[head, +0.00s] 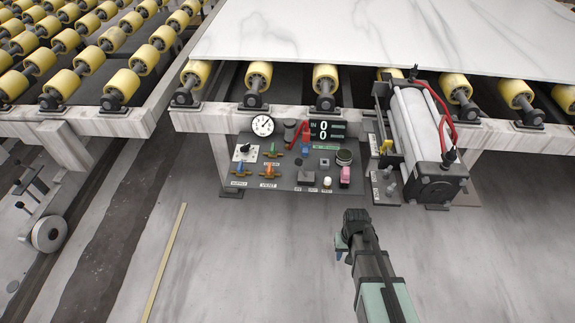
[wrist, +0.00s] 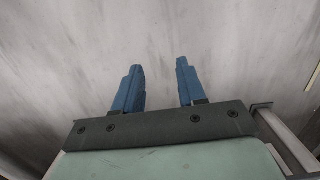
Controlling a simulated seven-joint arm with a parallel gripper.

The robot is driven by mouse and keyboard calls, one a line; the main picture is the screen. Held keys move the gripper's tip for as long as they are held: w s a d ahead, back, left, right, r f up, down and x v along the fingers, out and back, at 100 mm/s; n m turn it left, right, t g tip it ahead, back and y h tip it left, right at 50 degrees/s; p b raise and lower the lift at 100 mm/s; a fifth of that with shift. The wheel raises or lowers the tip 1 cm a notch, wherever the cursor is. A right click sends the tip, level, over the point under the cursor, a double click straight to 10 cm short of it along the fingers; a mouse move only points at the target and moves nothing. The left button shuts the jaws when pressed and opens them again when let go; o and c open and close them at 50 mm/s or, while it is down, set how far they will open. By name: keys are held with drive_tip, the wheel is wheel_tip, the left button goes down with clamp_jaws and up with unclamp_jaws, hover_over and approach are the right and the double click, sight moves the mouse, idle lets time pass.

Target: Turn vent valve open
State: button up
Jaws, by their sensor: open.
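The vent valve (head: 268,171) has an orange handle and sits low on the left half of the control panel, above a small label that seems to read VENT. Its handle angle is too small to tell exactly. My gripper (head: 342,246) is in front of the panel, below and to the right of the valve, and clearly apart from it. In the wrist view its two blue fingers (wrist: 159,75) are spread with nothing between them, over bare grey floor. The valve does not show in the wrist view.
The control panel (head: 305,185) also carries a round gauge (head: 263,125), a digital display (head: 328,130), a similar valve (head: 240,168) to the left, a green-handled valve (head: 274,150), and a pink control (head: 345,175). A cylinder unit (head: 420,140) stands right. A white slab (head: 390,35) overhangs rollers.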

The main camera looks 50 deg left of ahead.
drive_tip(key=a+r+n+t+y, duration=0.1)
drive_tip(key=a+r, duration=0.3)
drive_tip(key=a, duration=0.6)
drive_tip(key=a+r+n, duration=0.1)
drive_tip(key=a+r, duration=0.3)
drive_tip(key=a, duration=0.6)
wheel_tip(320, 180, up, 14)
drive_tip(key=m, duration=0.2)
hover_over(269, 167)
wheel_tip(269, 167, down, 14)
drive_tip(key=shift+w+r, duration=0.1)
drive_tip(key=shift+r, duration=0.15)
clamp_jaws()
